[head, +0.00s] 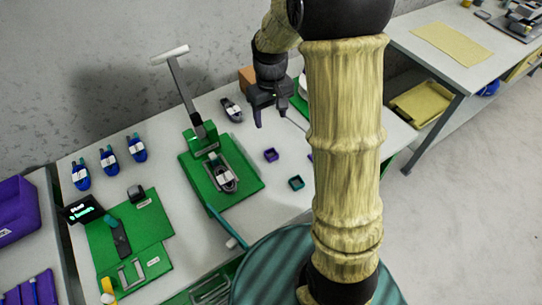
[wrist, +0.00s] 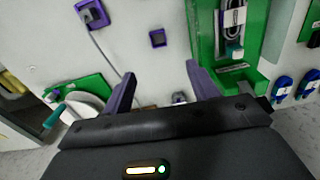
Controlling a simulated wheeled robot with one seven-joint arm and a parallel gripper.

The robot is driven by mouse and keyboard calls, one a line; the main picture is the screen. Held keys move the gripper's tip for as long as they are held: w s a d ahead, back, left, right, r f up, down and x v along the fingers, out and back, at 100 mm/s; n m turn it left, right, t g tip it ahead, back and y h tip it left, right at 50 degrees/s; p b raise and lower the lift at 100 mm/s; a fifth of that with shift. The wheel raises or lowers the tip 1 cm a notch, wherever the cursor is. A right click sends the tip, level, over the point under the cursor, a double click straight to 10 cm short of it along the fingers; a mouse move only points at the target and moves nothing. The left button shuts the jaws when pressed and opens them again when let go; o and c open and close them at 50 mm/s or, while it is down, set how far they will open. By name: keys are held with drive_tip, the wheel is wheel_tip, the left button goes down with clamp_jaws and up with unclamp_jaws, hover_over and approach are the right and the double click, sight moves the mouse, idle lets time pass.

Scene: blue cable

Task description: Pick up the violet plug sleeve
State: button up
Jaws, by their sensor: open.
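A small violet square sleeve (head: 271,155) with a dark hollow middle lies on the white table, right of the green press board. What looks like the same sleeve is in the wrist view (wrist: 158,38), beyond the fingertips. My gripper (head: 272,112) is above the table, behind the sleeve in the head view. In the wrist view my gripper (wrist: 160,70) has its two fingers apart, with nothing held between them. A larger violet piece (wrist: 95,14) with a thin cable lies to the left in the wrist view; my arm mostly hides that area in the head view.
A teal square sleeve (head: 296,182) lies in front of the violet one. The green board (head: 250,182) carries a lever press (head: 182,88) and a dark device. A second table (head: 490,60) stands at the right.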

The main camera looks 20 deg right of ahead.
hover_over(271, 150)
drive_tip(key=s, duration=0.2)
drive_tip(key=f, duration=1.2)
drive_tip(key=shift+s+a+f, duration=0.1)
drive_tip(key=shift+a, duration=0.3)
drive_tip(key=shift+w+d+f+p, duration=0.1)
drive_tip(key=shift+w+f+p, duration=0.1)
drive_tip(key=shift+f, duration=1.1)
drive_tip(key=shift+w+d+f+p, duration=0.1)
drive_tip(key=shift+f+p, duration=0.05)
drive_tip(key=shift+f, duration=1.15)
drive_tip(key=c, duration=1.1)
